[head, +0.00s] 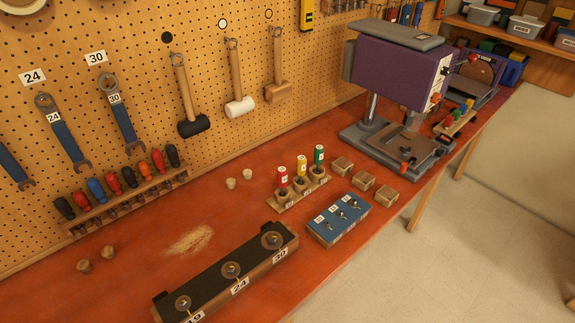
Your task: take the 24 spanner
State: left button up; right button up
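The 24 spanner (63,133) hangs on the pegboard at the left, with a blue handle, a ring end at the top and an open jaw at the bottom. It carries a "24" tag, and a "24" label (33,77) is fixed on the board above it. The 30 spanner (121,112) hangs to its right, and another blue spanner (14,166) is cut off by the left edge. Neither of my grippers is in the head view.
A screwdriver rack (128,203) stands below the spanners. A long block (215,283) labelled 19, 24 and 30 lies on the red bench (140,265). Mallets (190,100) hang to the right. A purple drill press (395,72) stands at the back right. Open bench lies around the sawdust.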

aim_at(59, 128)
jog(key=u, duration=1.45)
